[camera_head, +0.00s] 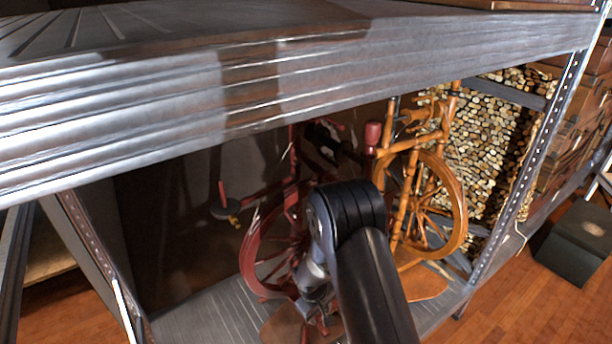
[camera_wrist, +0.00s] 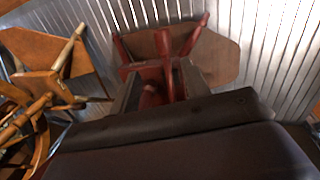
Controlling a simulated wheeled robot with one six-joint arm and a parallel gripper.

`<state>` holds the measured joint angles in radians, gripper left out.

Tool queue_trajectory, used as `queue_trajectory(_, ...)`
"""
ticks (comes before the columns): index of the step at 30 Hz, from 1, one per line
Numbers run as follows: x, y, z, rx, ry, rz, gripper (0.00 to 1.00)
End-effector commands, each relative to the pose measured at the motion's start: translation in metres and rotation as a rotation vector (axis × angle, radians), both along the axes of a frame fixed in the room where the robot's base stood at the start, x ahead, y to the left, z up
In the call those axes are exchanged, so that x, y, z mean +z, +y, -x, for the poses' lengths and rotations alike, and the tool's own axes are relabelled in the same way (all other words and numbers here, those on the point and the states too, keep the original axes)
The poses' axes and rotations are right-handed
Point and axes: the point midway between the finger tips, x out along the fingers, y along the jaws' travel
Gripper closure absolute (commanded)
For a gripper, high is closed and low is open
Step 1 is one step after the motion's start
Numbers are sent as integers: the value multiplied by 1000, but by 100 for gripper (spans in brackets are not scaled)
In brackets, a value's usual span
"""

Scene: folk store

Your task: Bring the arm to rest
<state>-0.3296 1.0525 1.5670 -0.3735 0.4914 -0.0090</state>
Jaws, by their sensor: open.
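My arm reaches into a metal shelf bay in the head view, bent downward at a dark joint. My gripper (camera_wrist: 160,84) shows in the wrist view with its two fingers apart. It is open and points down at the shelf. A red spinning wheel (camera_head: 252,262) stands beside and behind my arm in the head view, partly hidden by it. In the wrist view its red wooden parts (camera_wrist: 163,42) show in front of and between the fingers. I cannot tell whether they touch.
An orange wooden spinning wheel (camera_head: 461,212) stands right of my arm. The grey upper shelf (camera_head: 150,100) hangs over the bay. A metal post (camera_head: 535,165) stands at right and another (camera_head: 98,255) at left. A dark box (camera_head: 578,243) sits on the floor.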

Motion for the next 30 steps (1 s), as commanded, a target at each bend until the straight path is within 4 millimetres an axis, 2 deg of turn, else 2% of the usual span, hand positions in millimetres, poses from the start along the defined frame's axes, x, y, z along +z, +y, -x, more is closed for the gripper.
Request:
queue_trajectory(3, 20, 3, 1, -1, -3, -1, 56)
queue_trajectory(10, 38, 5, 4, -1, -1, -1, 56)
queue_trajectory(23, 40, 5, 5, -2, 0, 0, 56)
queue_trajectory(30, 38, -6, 10, -25, 19, 11, 56)
